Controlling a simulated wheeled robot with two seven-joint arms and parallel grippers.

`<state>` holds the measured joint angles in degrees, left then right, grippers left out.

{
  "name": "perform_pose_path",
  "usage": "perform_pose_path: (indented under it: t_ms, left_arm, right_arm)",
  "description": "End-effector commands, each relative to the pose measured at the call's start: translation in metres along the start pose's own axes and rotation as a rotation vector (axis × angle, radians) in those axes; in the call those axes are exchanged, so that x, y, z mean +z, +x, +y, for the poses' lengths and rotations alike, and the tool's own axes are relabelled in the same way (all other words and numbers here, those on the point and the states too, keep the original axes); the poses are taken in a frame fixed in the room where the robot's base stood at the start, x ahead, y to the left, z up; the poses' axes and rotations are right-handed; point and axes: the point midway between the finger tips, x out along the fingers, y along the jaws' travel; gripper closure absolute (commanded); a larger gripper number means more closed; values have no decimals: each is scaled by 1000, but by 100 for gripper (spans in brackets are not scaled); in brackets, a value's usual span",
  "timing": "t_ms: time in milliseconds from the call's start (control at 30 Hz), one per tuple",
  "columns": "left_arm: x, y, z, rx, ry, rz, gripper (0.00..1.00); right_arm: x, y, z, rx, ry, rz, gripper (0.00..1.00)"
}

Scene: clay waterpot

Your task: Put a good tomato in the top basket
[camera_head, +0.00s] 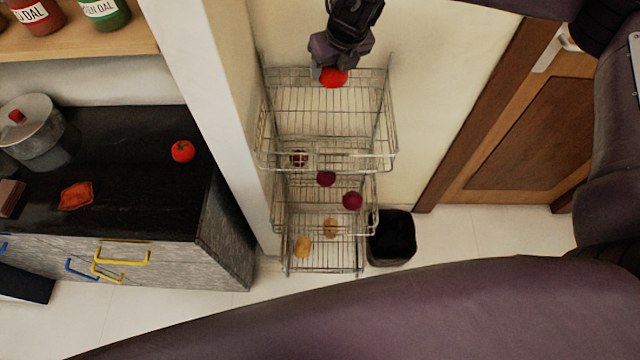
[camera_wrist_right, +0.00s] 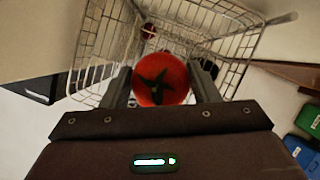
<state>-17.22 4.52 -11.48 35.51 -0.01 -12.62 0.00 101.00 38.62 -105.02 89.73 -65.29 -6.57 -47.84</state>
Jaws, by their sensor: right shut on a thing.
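My right gripper (camera_head: 328,70) is shut on a smooth red tomato (camera_head: 334,78). It holds it at the back of the top basket (camera_head: 330,112), by the upper rim in the picture. In the right wrist view the tomato (camera_wrist_right: 160,80) sits between the fingers of my right gripper (camera_wrist_right: 162,84), its green calyx facing the camera. The wire basket (camera_wrist_right: 100,40) is beyond it. Another round red tomato (camera_head: 182,152) and a wrinkled orange-red one (camera_head: 76,196) lie on the black counter (camera_head: 125,180). My left gripper is not in view.
Lower rack tiers hold dark red onions (camera_head: 352,200) and tan potatoes (camera_head: 303,246). A black bin (camera_head: 392,238) stands right of the rack. A white post (camera_head: 205,90) separates rack and counter. A pot (camera_head: 32,128) stands on the counter; a wooden door (camera_head: 525,130) is at right.

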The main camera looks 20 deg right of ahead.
Motion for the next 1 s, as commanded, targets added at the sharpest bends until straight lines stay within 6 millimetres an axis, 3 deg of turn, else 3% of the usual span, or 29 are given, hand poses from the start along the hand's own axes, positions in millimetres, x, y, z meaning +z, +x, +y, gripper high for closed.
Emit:
perform_pose_path:
  t_ms: [33, 67, 267, 633, 1000]
  left_arm:
    - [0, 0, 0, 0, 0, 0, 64]
    - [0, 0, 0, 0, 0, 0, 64]
    - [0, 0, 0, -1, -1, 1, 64]
    - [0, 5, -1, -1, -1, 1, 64]
    - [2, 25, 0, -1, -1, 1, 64]
  right_arm:
    - [0, -1, 0, 0, 0, -1, 69]
    - [0, -1, 0, 0, 0, -1, 44]
    - [0, 0, 0, 0, 0, 0, 19]
    - [0, -8, 0, 0, 1, -1, 19]
    - [0, -66, 0, 1, 0, -2, 19]
